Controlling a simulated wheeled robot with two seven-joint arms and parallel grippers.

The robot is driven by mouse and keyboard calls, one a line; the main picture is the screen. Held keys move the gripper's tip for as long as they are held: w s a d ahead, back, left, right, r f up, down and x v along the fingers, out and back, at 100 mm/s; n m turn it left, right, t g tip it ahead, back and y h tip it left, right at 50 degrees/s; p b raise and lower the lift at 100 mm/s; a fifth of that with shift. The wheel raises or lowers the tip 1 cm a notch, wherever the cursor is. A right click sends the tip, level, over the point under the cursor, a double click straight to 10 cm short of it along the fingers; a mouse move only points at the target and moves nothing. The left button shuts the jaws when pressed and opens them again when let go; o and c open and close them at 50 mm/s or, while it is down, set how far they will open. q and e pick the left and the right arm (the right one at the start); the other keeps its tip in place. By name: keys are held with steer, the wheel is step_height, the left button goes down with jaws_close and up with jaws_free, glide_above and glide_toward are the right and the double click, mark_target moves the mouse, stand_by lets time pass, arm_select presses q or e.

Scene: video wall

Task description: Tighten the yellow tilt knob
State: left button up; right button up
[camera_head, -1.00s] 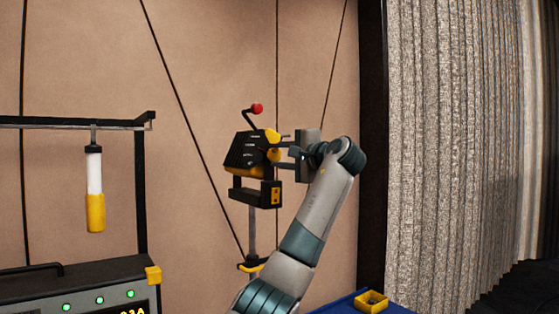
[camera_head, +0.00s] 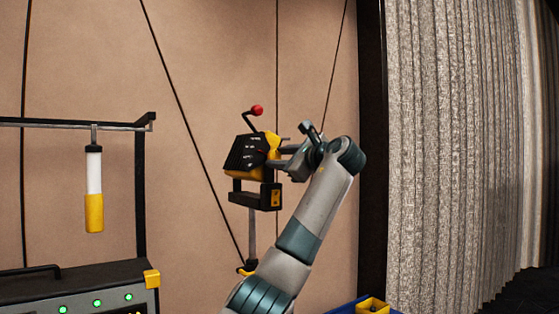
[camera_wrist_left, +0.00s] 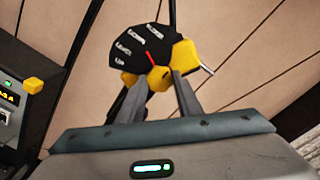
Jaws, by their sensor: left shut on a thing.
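A black and yellow tilt head (camera_head: 244,153) stands on a thin grey post in the head view, with a red-ball handle (camera_head: 257,110) on top. My left gripper (camera_head: 273,161) reaches it from the right and is shut on the yellow tilt knob at its side. The knob is largely hidden behind the fingers there. In the left wrist view the yellow knob (camera_wrist_left: 159,78) sits between my two fingertips, below a black dial face (camera_wrist_left: 140,48) with white marks and a red pointer. My right gripper is not in view.
A white and yellow cylinder (camera_head: 95,190) hangs from a rail (camera_head: 60,123) at left. Below it is a dark console (camera_head: 90,275) with green lights. A blue tray (camera_head: 343,308) with a yellow box (camera_head: 373,305) is at the bottom. A grey curtain (camera_head: 450,150) is at right.

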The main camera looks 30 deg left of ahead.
arm_select(q)
steer(key=shift+f, duration=0.1)
stand_by(0.4)
steer(key=o, duration=1)
steer(key=shift+o, duration=0.2)
steer(key=shift+d, duration=0.1)
steer(key=shift+s+d+b, duration=0.2)
steer(key=shift+d+b, duration=0.2)
steer(key=shift+d, duration=0.05)
steer(key=b+v, duration=0.6)
steer(key=v, duration=1)
steer(key=shift+d+b, duration=0.2)
steer(key=shift+b, duration=0.2)
